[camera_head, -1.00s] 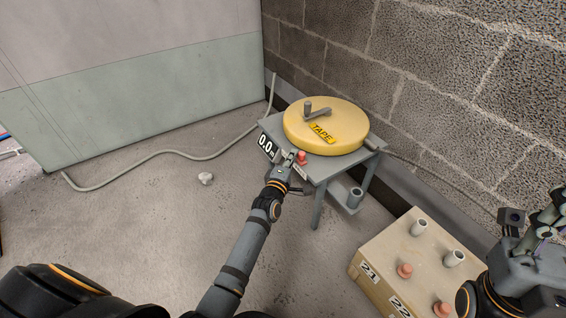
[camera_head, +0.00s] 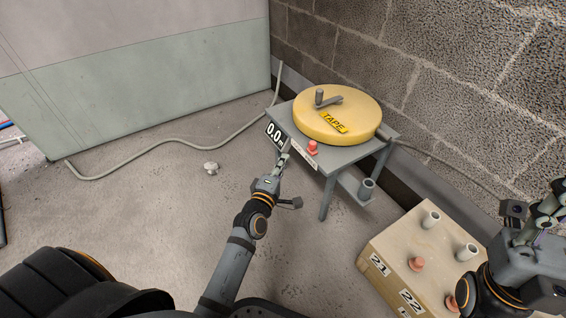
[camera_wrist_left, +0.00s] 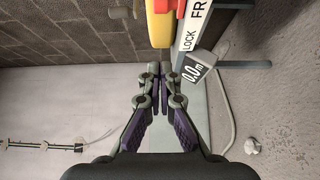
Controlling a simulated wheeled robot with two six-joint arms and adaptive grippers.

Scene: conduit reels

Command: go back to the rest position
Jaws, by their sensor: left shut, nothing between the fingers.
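My left gripper (camera_head: 281,161) is shut and empty. It is in front of the grey stand (camera_head: 327,200), just below the 0.0 m display (camera_head: 276,134). In the left wrist view its fingertips (camera_wrist_left: 162,68) are together, with the display (camera_wrist_left: 197,73) beyond and to the right. The yellow tape reel (camera_head: 362,115) with a grey crank lies on the stand. A red knob (camera_head: 312,148) stands at the stand's front edge. My right gripper (camera_head: 543,217) is at the right edge; how far its fingers are apart is unclear.
A tan box (camera_head: 385,240) marked 21 and 22, with grey and orange pegs, stands below my right gripper. A pale cable (camera_head: 165,151) runs along the floor. A small whitish lump (camera_head: 211,168) lies on open floor. A block wall (camera_head: 450,70) is behind.

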